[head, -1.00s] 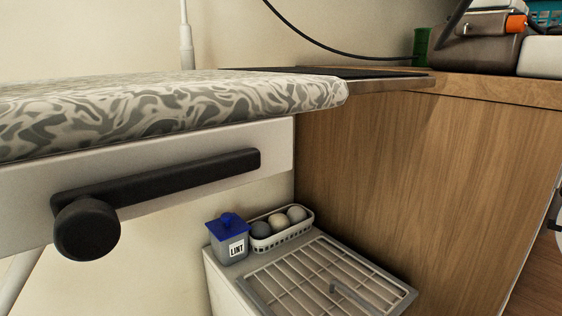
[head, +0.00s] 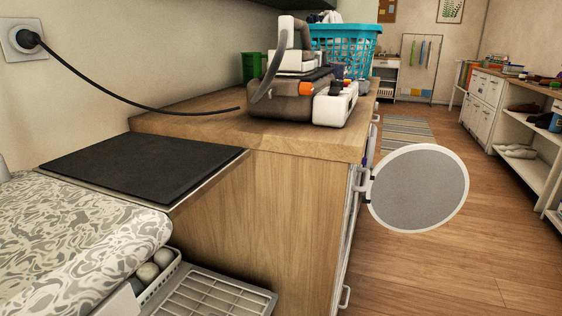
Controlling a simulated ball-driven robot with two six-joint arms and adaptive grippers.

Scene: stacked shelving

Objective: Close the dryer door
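A round dryer door (head: 420,187) with a white rim and grey centre stands open in the head view, right of centre. It sticks out to the right from the front of the wooden cabinet (head: 290,205), held at a hinge on its left edge. The dryer's opening and most of its front are hidden, since I see the cabinet mainly from its side. Neither of my grippers is in view.
An ironing board (head: 85,240) with a dark plate (head: 145,165) fills the lower left. A slatted rack (head: 210,295) lies below it. A steam iron unit (head: 300,90) and a teal basket (head: 345,45) stand on the cabinet. Open wooden floor (head: 440,265) lies to the right, before white shelving (head: 520,150).

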